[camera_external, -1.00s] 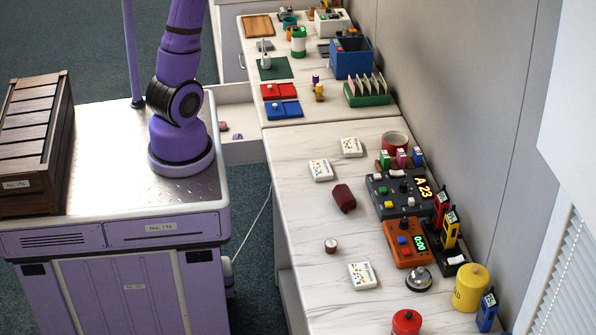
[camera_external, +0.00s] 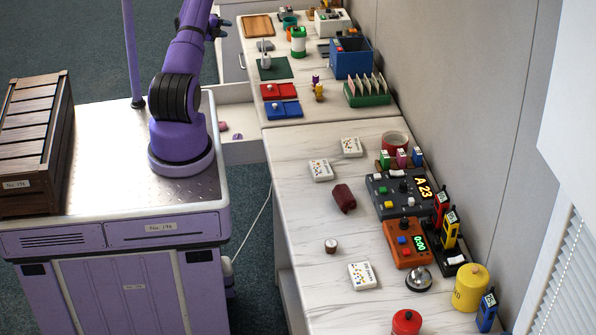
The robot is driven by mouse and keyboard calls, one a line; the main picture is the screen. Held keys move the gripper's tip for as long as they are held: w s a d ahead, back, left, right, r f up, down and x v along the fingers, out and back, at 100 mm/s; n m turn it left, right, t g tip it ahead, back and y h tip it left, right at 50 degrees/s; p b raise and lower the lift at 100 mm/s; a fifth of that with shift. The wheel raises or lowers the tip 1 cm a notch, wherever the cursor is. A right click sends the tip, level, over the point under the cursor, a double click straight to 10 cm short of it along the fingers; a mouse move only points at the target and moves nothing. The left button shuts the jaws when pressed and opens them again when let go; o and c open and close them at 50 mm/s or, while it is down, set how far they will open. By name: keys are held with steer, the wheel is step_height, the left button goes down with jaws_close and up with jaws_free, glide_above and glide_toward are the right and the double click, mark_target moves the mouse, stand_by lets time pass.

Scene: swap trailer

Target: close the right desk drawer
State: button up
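An open desk drawer (camera_external: 240,150) sticks out from the desk, to the right of my arm's base. Small pink items (camera_external: 230,131) lie inside it, and my arm hides part of its left side. My gripper (camera_external: 220,28) is at the top of the picture, left of the desk's far end and apart from the open drawer. It is small and partly hidden, so its finger state is unclear.
The desk top (camera_external: 300,222) holds several boxes, devices and tins. A wooden crate (camera_external: 38,130) stands on my base at the left. A thin cable (camera_external: 252,222) hangs between my base and the desk. Floor shows between them.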

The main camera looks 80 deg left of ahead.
steer(key=s+d+f+m+t+h, duration=0.1)
steer(key=s+d+f+m+h, duration=0.3)
steer(key=s+f, duration=1.15)
steer(key=s+d+f+t+h, duration=0.2)
steer(key=s+d+f+t, duration=0.1)
steer(key=s+d+f, duration=1)
steer(key=w, duration=0.3)
steer(key=w+f, duration=0.1)
steer(key=w, duration=0.3)
steer(key=w+d+f, duration=0.1)
steer(key=w, duration=0.3)
steer(key=shift+w+f, duration=0.2)
steer(key=shift+f, duration=0.05)
steer(key=shift+c, duration=0.4)
jaws_close()
